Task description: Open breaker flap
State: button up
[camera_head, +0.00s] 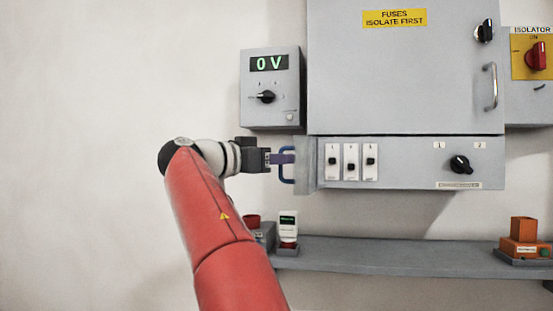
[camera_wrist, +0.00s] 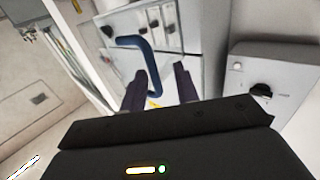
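The breaker flap (camera_head: 305,165) is a grey panel at the left end of the lower box, seen at a steep angle and standing out from the box front. Its blue U-shaped handle (camera_head: 286,151) sticks out to the left. Three breaker switches (camera_head: 351,161) are uncovered in the head view. My gripper (camera_head: 288,158) is at the handle. In the wrist view, my gripper's dark fingers (camera_wrist: 158,88) are spread apart, and the lower end of the blue handle (camera_wrist: 130,42) reaches toward the gap between them. Contact with the handle cannot be told.
Above is a large cabinet (camera_head: 405,80) with a metal handle. A 0 V meter box (camera_head: 271,112) hangs just above my gripper. A red isolator knob (camera_head: 537,56) is at the right. A grey shelf (camera_head: 400,258) with small devices runs below. The wall at left is clear.

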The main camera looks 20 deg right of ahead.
jog(key=v, duration=0.8)
dwell(0.5)
